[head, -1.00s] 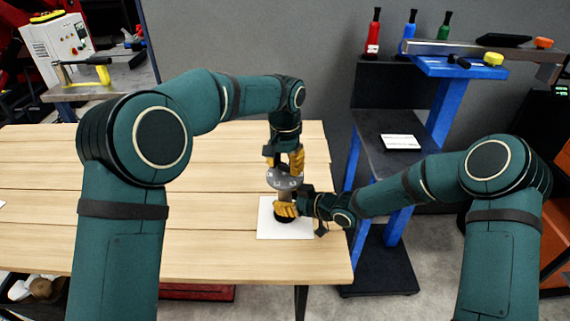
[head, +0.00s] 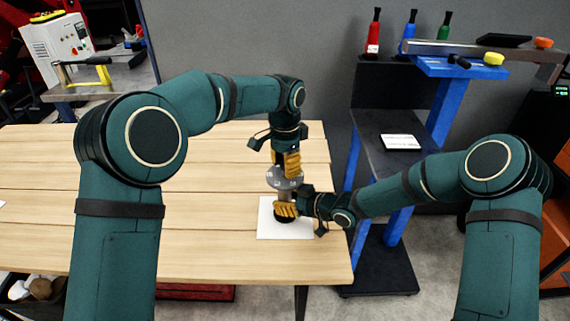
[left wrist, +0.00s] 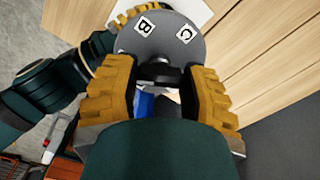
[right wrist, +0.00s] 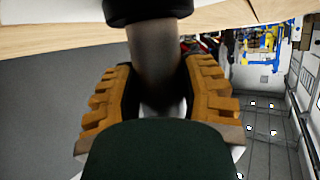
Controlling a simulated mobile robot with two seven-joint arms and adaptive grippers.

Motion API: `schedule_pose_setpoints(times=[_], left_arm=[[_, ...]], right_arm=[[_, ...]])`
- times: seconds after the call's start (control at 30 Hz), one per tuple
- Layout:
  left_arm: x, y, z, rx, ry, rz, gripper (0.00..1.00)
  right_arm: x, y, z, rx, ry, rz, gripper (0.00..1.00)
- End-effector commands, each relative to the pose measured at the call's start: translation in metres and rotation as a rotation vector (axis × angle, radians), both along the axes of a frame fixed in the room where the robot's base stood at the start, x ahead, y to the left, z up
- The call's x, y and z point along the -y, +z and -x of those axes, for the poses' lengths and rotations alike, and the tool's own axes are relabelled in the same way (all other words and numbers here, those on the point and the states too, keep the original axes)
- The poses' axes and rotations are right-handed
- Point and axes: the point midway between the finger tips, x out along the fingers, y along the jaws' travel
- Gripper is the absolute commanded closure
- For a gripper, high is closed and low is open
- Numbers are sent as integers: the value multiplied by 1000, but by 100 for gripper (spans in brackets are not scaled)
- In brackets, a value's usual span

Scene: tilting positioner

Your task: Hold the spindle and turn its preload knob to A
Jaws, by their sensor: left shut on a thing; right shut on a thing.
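The spindle stands upright on the table, with a grey dial disc (head: 285,183) at its top. In the left wrist view the disc (left wrist: 160,38) shows white labels B and C; I see no A label there. My left gripper (head: 286,164) points down from above, its yellow fingers shut on the dark preload knob (left wrist: 158,76) above the disc. My right gripper (head: 287,209) reaches in from the right, shut on the spindle's body below the disc. The grey cylindrical body (right wrist: 158,50) shows between its fingers in the right wrist view. The fingers hide part of the knob and body.
A white sheet (head: 268,224) lies under the spindle on the wooden table (head: 200,240). The table's left part is mostly clear. A blue and black stand (head: 400,160) with bottles and a beam is at the right.

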Motion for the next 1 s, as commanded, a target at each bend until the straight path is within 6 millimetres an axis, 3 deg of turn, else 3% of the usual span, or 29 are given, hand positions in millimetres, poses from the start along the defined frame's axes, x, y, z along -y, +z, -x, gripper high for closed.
schedule_pose_setpoints(times=[0.27, 0.3, 0.37, 0.4, 0.77, 1.0], left_arm=[[1, -2, 1, -4, -1, 0, 91], [1, -2, 1, -4, -1, 0, 46], [1, -2, 1, -3, -1, 1, 25], [1, -2, 1, -3, -1, 1, 22], [0, 3, 0, -1, 0, 0, 22], [1, 40, -1, 4, 0, 2, 22]], right_arm=[[-1, 0, 1, 0, 3, -1, 100], [-1, 0, 1, 0, 3, -1, 100], [-1, 0, 1, 0, 3, -1, 100], [-1, 0, 1, 0, 3, -1, 100], [-1, 0, 0, 0, 2, -1, 100], [-1, 0, 0, 0, 1, -1, 100]])
